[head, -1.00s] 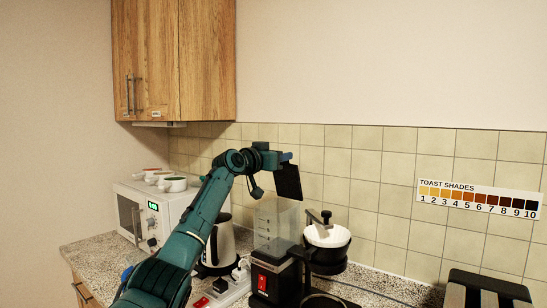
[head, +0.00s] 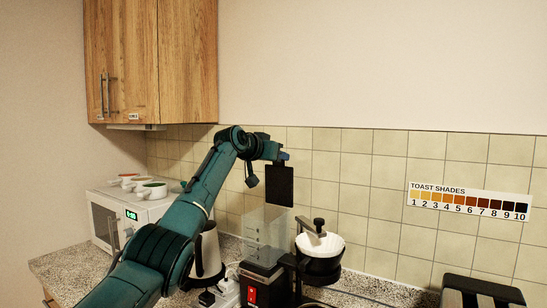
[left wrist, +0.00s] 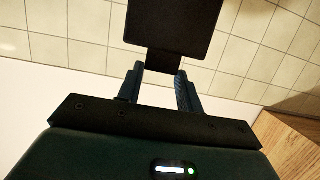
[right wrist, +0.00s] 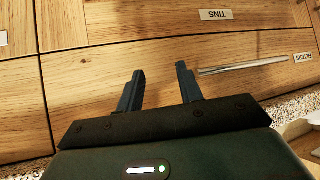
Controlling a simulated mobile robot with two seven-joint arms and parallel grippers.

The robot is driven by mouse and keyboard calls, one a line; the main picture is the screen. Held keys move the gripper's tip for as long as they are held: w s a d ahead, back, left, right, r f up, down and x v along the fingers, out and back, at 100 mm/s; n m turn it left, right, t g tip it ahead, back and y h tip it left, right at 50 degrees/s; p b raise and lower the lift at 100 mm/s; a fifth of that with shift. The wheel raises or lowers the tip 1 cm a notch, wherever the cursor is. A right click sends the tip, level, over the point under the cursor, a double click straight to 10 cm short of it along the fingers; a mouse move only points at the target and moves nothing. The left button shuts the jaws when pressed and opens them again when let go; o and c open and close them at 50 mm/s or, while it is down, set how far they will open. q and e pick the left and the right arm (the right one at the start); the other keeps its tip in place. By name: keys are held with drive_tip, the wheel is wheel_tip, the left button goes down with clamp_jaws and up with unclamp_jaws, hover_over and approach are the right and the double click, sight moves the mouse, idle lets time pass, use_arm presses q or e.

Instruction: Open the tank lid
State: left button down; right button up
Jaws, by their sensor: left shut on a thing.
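The clear tank (head: 266,232) with level marks stands at the back of the black coffee maker, which has a lit red switch (head: 252,294). The black tank lid (head: 280,187) stands about upright above the tank's back edge; its hinge line is too small to make out. My left gripper (head: 284,157) is shut on the lid's upper edge. In the left wrist view the lid (left wrist: 178,28) has a narrow tab between the fingers (left wrist: 160,82). My right gripper (right wrist: 160,86) is open and empty in the right wrist view, before wooden drawer fronts.
A white filter cone (head: 320,246) sits right of the tank. A kettle (head: 208,250) and a microwave (head: 104,218) with cups on top stand to the left. A black toaster (head: 482,291) is at lower right. A wall cabinet (head: 160,65) hangs upper left.

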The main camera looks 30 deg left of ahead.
use_arm(q)
drive_tip(key=shift+s+a+r, duration=0.1)
drive_tip(key=shift+r, duration=0.6)
drive_tip(key=c, duration=1.3)
unclamp_jaws()
drive_tip(key=shift+c, duration=0.2)
drive_tip(key=shift+o, duration=1.4)
drive_tip(key=shift+s, duration=0.2)
drive_tip(key=shift+o, duration=0.7)
drive_tip(key=shift+w+f, duration=0.2)
drive_tip(key=shift+f, duration=0.1)
drive_tip(key=d+b+v, duration=0.1)
drive_tip(key=b+v, duration=0.5)
drive_tip(key=v, duration=0.7)
drive_tip(key=shift+a, duration=0.45)
use_arm(e)
drive_tip(key=shift+w+a+f+t+y, duration=0.25)
drive_tip(key=shift+a+f, duration=0.1)
drive_tip(key=shift+a, duration=0.15)
drive_tip(key=shift+w+a+f+t+y, duration=0.1)
drive_tip(key=shift+a+f+t+y, duration=0.15)
drive_tip(key=shift+a+f, duration=0.15)
use_arm(q)
drive_tip(key=shift+s, duration=0.1)
use_arm(e)
drive_tip(key=shift+w+r, duration=0.15)
